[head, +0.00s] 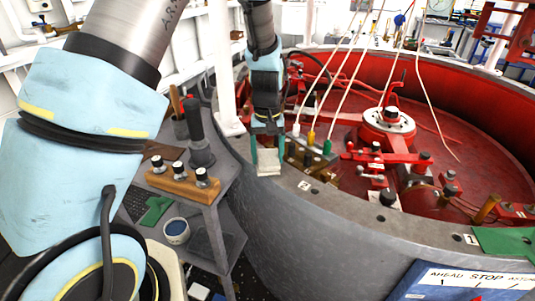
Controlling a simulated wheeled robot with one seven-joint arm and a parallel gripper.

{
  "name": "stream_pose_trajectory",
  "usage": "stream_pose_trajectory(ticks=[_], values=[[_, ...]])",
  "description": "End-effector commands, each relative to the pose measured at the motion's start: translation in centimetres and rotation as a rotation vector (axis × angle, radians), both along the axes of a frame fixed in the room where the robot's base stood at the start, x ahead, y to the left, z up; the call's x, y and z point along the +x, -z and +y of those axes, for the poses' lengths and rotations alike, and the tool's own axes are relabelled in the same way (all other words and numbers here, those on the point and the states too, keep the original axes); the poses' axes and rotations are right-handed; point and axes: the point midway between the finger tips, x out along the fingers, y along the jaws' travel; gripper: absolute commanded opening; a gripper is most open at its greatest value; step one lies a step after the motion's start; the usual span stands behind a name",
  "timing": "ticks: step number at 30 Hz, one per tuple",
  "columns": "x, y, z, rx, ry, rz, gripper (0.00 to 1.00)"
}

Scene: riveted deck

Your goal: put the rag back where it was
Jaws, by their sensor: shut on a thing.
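My gripper (268,158) is at the upper middle of the head view, pointing down beside the inner edge of the grey bench and over the grey rim of the big round tub. Its two fingers are shut on a small pale, greyish bundle (268,163), which looks like the rag. The bundle hangs at or just above the rim; I cannot tell whether it touches. A flat green piece (155,212) lies on the bench's lower shelf, and another green sheet (505,242) lies on the rim at the far right.
A wooden block with black-topped pegs (183,181) and a dark upright tool (197,130) stand on the grey bench (225,187). A cup (177,230) stands lower down. A block with coloured plugs (311,152) sits right of my gripper. The red tub interior (470,120) holds machinery.

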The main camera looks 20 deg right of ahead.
Motion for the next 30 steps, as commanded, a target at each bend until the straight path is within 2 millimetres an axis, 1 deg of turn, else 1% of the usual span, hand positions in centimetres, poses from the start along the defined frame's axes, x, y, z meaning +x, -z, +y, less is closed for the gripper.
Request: stream_pose_trajectory(ticks=[4, 5, 10, 11, 17, 21, 23, 26, 30], values=[[0.0, 0.4, 0.0, 0.0, 0.0, 0.0, 0.16], [0.0, 0.3, 0.0, 0.0, 0.0, 0.0, 0.8], [0.0, 0.3, 0.0, 0.0, 0.0, 0.0, 0.99], [0.0, 0.3, 0.0, 0.0, 0.0, 0.0, 1.0], [0.0, 0.2, 0.0, 0.0, 0.0, 0.0, 1.0], [0.1, -0.5, -0.1, -0.002, 0.0, -0.002, 1.0], [0.1, -1.2, -0.1, -0.003, 0.001, -0.003, 1.0], [0.1, -3.1, -0.1, -0.005, -0.001, -0.005, 1.0], [0.1, -6.1, -0.1, -0.006, 0.0, -0.005, 1.0]])
